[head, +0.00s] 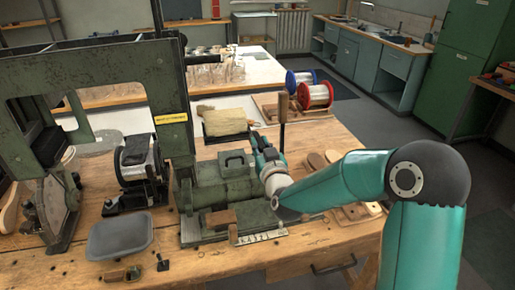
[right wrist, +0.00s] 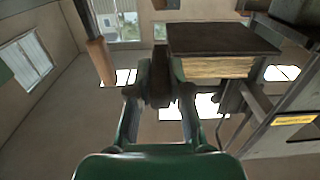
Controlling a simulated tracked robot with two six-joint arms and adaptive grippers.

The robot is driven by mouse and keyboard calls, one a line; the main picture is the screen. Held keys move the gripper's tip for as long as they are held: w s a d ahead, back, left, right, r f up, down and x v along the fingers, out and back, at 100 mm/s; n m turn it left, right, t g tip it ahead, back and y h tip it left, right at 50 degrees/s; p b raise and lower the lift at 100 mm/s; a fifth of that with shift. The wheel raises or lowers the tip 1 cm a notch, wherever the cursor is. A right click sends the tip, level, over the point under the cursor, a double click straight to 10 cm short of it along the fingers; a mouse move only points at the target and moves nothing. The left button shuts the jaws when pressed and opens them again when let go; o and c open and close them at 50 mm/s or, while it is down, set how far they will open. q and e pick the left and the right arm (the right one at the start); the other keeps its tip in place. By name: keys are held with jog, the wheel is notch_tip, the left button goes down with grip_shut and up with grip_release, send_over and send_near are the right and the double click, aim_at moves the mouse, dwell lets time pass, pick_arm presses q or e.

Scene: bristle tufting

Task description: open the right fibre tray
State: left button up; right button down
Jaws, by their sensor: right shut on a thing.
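The fibre tray, with a block of tan fibre (head: 225,122) in it, sits on top of the green machine (head: 222,185) in the head view. In the right wrist view the dark tray (right wrist: 222,38) shows with the pale fibre (right wrist: 218,67) under its dark face. My right gripper (head: 257,143) is beside the tray, to its right, and partly hidden by its own wrist. In the right wrist view my right gripper (right wrist: 161,82) is shut on a small dark part next to the tray, seemingly its handle. I cannot tell how far out the tray is. My left gripper is not in view.
A wooden-handled lever (head: 282,108) stands upright just right of my right gripper. A tall green frame (head: 95,75) rises at the left. A grey bin (head: 120,236) and wooden brush blanks (head: 355,212) lie on the bench. The bench's front right is mostly clear.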

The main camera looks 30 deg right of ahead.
jog(key=shift+d+r, duration=0.25)
jog(key=shift+r, duration=0.05)
jog(key=c, duration=1.1)
grip_release()
jog(key=shift+w+f, duration=0.2)
jog(key=shift+s, duration=0.1)
jog(key=shift+s+a, duration=0.1)
jog(key=v, duration=0.7)
jog(key=shift+s+a, duration=0.1)
jog(key=shift+s, duration=0.05)
